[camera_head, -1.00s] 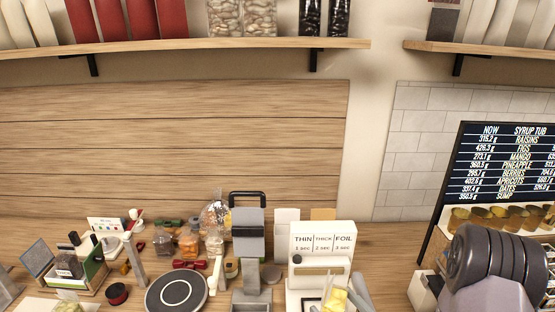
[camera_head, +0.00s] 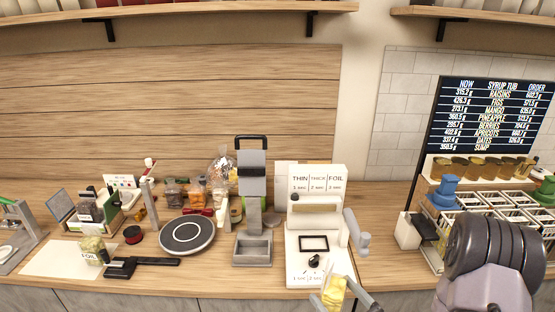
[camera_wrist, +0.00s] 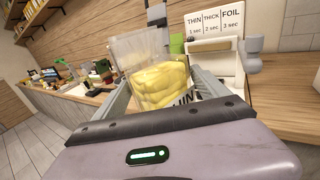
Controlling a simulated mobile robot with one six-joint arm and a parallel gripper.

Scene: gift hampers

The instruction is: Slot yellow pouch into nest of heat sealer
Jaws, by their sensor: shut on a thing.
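The yellow pouch (camera_head: 334,291), a clear bag with yellow pieces inside, is at the bottom edge of the head view. My gripper (camera_head: 343,296) is shut on it, in front of the heat sealer's lower right corner. In the wrist view the pouch (camera_wrist: 160,82) stands upright between the two fingers of my gripper (camera_wrist: 160,90), its label partly reading "THIN". The white heat sealer (camera_head: 301,219) has a THIN, THICK, FOIL sign, a dark rectangular frame (camera_head: 314,243) and a black knob on its face. It also shows in the wrist view (camera_wrist: 200,22), partly hidden by the pouch.
A grey press-like stand (camera_head: 252,248) and a round dark plate (camera_head: 187,236) stand left of the sealer. A white mat (camera_head: 50,257) with a FOIL-marked pouch lies further left. A syrup-tub rack (camera_head: 440,178) stands right. Some counter right of the sealer is clear.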

